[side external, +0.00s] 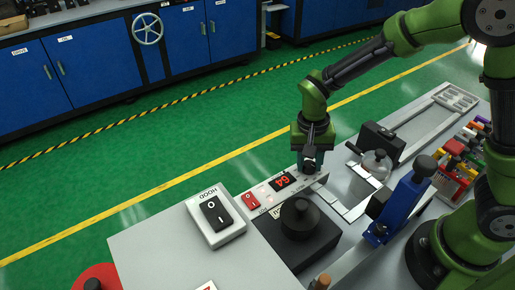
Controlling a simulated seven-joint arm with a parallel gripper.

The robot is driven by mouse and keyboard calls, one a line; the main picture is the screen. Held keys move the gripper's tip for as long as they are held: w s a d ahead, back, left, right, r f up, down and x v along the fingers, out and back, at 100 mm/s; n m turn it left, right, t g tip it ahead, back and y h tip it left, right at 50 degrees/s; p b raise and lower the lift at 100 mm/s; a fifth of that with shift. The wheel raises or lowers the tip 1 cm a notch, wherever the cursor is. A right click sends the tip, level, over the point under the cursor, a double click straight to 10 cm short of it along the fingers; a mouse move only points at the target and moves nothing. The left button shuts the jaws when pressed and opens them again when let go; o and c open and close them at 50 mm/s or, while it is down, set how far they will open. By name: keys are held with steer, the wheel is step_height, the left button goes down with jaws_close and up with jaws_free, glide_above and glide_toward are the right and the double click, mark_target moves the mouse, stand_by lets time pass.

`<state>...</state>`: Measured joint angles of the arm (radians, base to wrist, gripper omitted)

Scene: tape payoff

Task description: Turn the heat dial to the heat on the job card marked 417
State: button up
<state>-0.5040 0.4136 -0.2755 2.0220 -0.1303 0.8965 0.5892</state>
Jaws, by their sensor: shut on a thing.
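The control panel (268,196) is a narrow pale strip with a red-lit display (282,181) and a red rocker switch (251,201). The display's digits look like 64, but they are small and slanted. My gripper (310,172) points down at the right end of this panel, beside the display. It is shut on what seems to be the heat dial, which the fingers hide. No job card marked 417 can be read in this view.
A white box with a black HOOD rocker (215,213) stands left of the panel. A black block with a round knob (300,219) is in front.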

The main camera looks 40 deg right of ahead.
steer(key=shift+w+m, duration=0.1)
steer(key=shift+m, duration=2.1)
steer(key=o, duration=1)
steer(key=shift+o, duration=0.2)
step_height(320, 180, up, 17)
steer(key=shift+w+a, duration=0.2)
steer(key=shift+w, duration=0.2)
